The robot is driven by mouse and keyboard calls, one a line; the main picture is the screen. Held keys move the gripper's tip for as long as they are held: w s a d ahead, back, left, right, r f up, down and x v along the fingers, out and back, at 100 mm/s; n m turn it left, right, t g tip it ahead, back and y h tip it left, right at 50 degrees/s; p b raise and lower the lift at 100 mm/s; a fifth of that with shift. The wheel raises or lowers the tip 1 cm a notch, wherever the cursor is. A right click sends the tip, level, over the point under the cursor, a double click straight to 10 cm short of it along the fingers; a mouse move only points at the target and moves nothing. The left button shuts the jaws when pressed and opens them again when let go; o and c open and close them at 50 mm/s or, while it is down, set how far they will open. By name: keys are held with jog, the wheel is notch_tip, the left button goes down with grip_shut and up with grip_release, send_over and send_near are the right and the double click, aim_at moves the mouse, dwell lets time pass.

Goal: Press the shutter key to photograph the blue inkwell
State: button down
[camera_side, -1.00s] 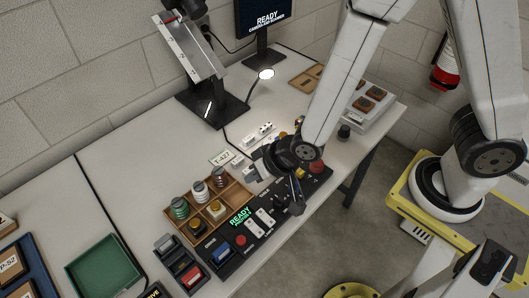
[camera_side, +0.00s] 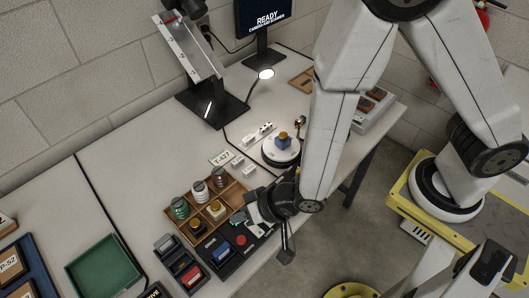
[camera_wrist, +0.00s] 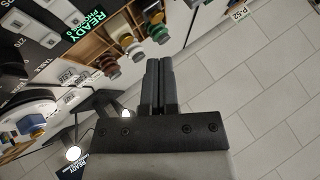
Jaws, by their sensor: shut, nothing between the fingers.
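The blue inkwell (camera_side: 284,143), with a brownish-yellow top, stands upright on a white round turntable (camera_side: 273,156) in the side view. The inkwell also shows at the left of the wrist view (camera_wrist: 32,122). My gripper (camera_wrist: 155,64) is shut and empty, its two fingers together. In the side view it is over the right part of the dark control panel (camera_side: 222,252), in front of the turntable. A red button (camera_side: 241,240) is left of it on the panel. I cannot read which key is the shutter. The wrist view shows a green READY PHOTOS 0 display (camera_wrist: 86,28).
A wooden tray (camera_side: 203,228) of several small bottles stands left of my gripper. White blocks and a T-427 card (camera_side: 221,158) lie behind it. A scanner stand (camera_side: 212,104) and a READY monitor (camera_side: 264,20) are at the back. A green tray (camera_side: 104,264) is at left.

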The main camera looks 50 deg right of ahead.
aim_at(244, 241)
jog(key=shift+f, duration=0.2)
jog(key=shift+f, duration=4.2)
jog(key=shift+f, duration=0.9)
dwell(0.4)
jog(key=shift+r, duration=0.85)
jog(key=shift+r, duration=0.1)
jog(key=shift+r, duration=2.45)
